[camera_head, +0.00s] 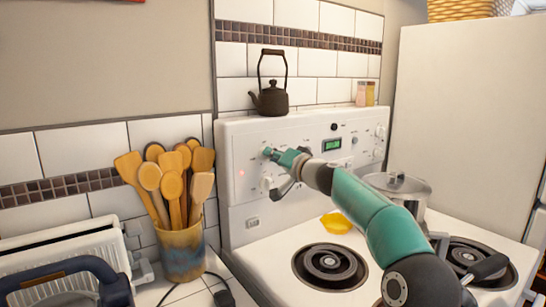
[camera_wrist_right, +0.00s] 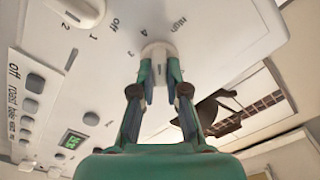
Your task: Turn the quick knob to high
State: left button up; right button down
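My right gripper (camera_head: 272,152) reaches the left part of the stove's white back panel (camera_head: 243,150) in the head view. In the right wrist view, its two green fingers (camera_wrist_right: 159,85) sit on both sides of a white knob (camera_wrist_right: 157,52) and appear to touch it. The marks "off", "4" and "high" show near this knob. Its pointer direction and its name are not readable. In the head view the gripper mostly covers that knob. My left gripper is not in view.
Another white knob (camera_wrist_right: 80,10) sits close by on the panel. A lidded pot (camera_head: 398,190) stands on the stove, near my right arm. A dark kettle (camera_head: 271,101) stands on top of the panel. A pot of wooden utensils (camera_head: 182,250) is at left.

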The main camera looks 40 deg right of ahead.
jog(key=shift+f, duration=0.1)
jog(key=m, duration=0.4)
jog(key=shift+f+m, duration=0.15)
jog(key=shift+m, duration=0.15)
jog(key=c, duration=1.2)
grip_release()
jog(key=shift+d, duration=0.1)
jog(key=s, duration=0.4)
jog(key=s+a, duration=0.1)
jog(key=s, duration=0.7)
jog(key=shift+a, duration=0.15)
